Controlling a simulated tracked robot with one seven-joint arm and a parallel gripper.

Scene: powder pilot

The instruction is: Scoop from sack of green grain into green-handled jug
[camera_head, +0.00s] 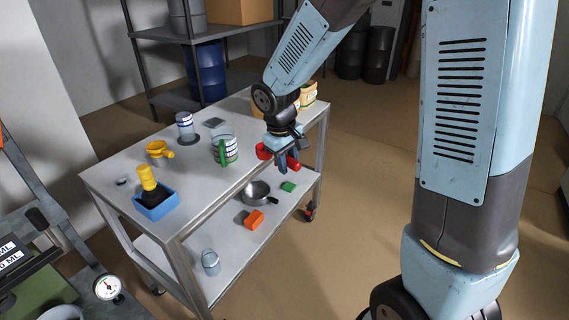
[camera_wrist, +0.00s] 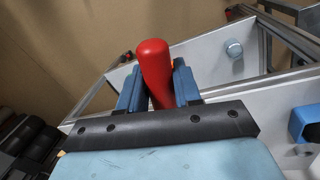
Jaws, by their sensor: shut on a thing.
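My gripper (camera_head: 285,159) is shut on the red handle (camera_head: 293,163) of a scoop and holds it above the right end of the cart top. The scoop's red bowl (camera_head: 263,151) shows left of the fingers; I cannot see into it. In the wrist view the red handle (camera_wrist: 153,72) stands between the two blue fingers (camera_wrist: 157,88). The green-handled jug (camera_head: 231,148), clear with marked bands, stands upright on the cart left of my gripper. Tan sacks (camera_head: 308,94) stand at the cart's far right end, partly hidden by my arm. The grain colour cannot be made out.
The lower shelf holds a pan (camera_head: 256,192), blocks and a jar (camera_head: 210,262).

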